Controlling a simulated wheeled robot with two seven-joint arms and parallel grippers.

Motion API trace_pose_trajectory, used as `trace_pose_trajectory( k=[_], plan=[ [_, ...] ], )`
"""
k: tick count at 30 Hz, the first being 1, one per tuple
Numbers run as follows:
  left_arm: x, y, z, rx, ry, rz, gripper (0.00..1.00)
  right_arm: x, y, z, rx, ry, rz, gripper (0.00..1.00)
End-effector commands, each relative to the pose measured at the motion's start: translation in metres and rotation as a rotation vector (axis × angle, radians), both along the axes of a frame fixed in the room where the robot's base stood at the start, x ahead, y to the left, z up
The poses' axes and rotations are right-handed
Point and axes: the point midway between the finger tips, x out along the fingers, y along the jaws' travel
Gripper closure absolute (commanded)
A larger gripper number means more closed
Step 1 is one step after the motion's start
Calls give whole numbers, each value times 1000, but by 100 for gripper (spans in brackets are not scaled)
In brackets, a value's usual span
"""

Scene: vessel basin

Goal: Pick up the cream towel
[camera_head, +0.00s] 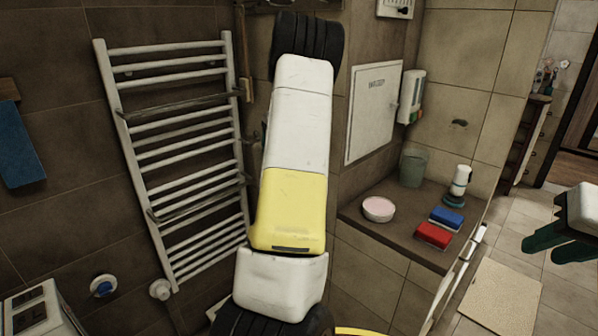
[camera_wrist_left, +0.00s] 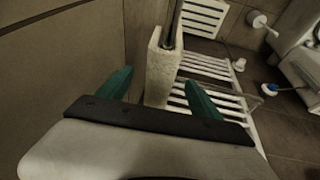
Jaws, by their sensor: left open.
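The cream towel (camera_wrist_left: 161,72) hangs over a metal rail in the left wrist view, a narrow pale slab seen from its edge. My left gripper (camera_wrist_left: 159,88) is open, with one green finger on each side of the towel's lower part as seen. I cannot tell whether the fingers touch it. In the head view my left arm covers the middle, and I cannot make out the towel or the left gripper there. My right gripper (camera_head: 555,242) is at the right edge of the head view, its green fingers apart, with nothing seen between them.
A white ladder radiator (camera_head: 180,150) stands left of my arm. A blue towel (camera_head: 18,145) hangs at far left. A counter (camera_head: 400,222) holds a red box (camera_head: 433,235), a blue box (camera_head: 446,218) and a round pink-topped tub (camera_head: 378,208). A beige mat (camera_head: 500,300) lies on the floor.

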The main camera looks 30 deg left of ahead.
Motion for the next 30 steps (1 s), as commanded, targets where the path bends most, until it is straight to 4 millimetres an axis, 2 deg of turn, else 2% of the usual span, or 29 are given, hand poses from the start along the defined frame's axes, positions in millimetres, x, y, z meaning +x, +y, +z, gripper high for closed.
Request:
trace_pose_trajectory(
  k=[3,6,17,24,30],
  plan=[
    [9,20,-14,36,16,45,25,0,0,0,0,0,0,71],
    [11,28,-20,49,21,63,25,0,0,0,0,0,0,71],
    [17,40,-52,52,22,67,25,0,0,0,0,0,0,71],
    [22,50,-86,51,23,67,25,0,0,0,0,0,0,71],
    [24,53,-93,52,19,65,25,0,0,0,0,0,0,71]
  ],
)
